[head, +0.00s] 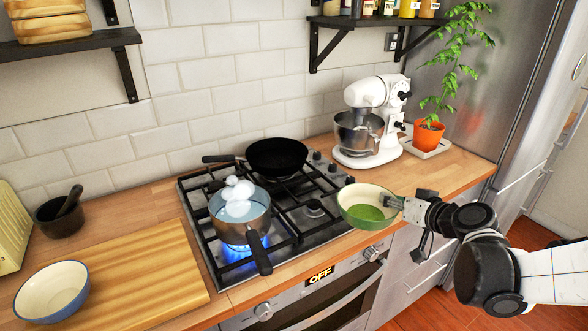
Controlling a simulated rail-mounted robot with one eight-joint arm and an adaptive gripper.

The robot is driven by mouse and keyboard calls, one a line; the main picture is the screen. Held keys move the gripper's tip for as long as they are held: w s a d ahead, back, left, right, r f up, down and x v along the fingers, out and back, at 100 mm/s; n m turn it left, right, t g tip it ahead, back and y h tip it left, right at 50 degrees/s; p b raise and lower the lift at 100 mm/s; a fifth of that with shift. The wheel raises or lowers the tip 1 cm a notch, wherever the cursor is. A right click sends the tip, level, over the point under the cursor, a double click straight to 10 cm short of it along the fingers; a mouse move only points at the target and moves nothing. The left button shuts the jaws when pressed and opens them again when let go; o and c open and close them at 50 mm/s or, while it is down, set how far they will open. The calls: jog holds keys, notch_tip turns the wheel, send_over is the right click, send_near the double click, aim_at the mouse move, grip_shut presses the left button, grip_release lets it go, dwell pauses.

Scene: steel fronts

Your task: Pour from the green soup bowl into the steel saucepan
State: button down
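The green soup bowl (352,217) has a cream inside and a pool of green liquid at its bottom. It is close to level, over the front right corner of the stove. My gripper (393,202) is shut on the bowl's right rim; the fingertips are partly hidden there. The steel saucepan (233,230) sits on the front left burner, left of the bowl and apart from it. It holds pale bluish liquid, with white puffs of steam above. Its dark handle points toward the front.
A blue flame (238,248) burns under the saucepan. A black frying pan (277,156) sits on a back burner. A white stand mixer (368,120) stands behind the bowl. A wooden board (130,275) and a cream bowl (52,290) are at left. Open grate lies between bowl and saucepan.

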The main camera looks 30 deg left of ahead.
jog(key=s+a+r+n+g+p, duration=0.2)
jog(key=s+a, duration=0.4)
jog(key=a, duration=0.4)
jog(key=s+a+r+n+g+p, duration=0.3)
jog(key=s+a+g+p, duration=0.1)
jog(key=a, duration=0.6)
jog(key=shift+s+a+r+n+y+p, duration=0.3)
jog(key=shift+s+a+n, duration=0.1)
jog(key=shift+s, duration=0.45)
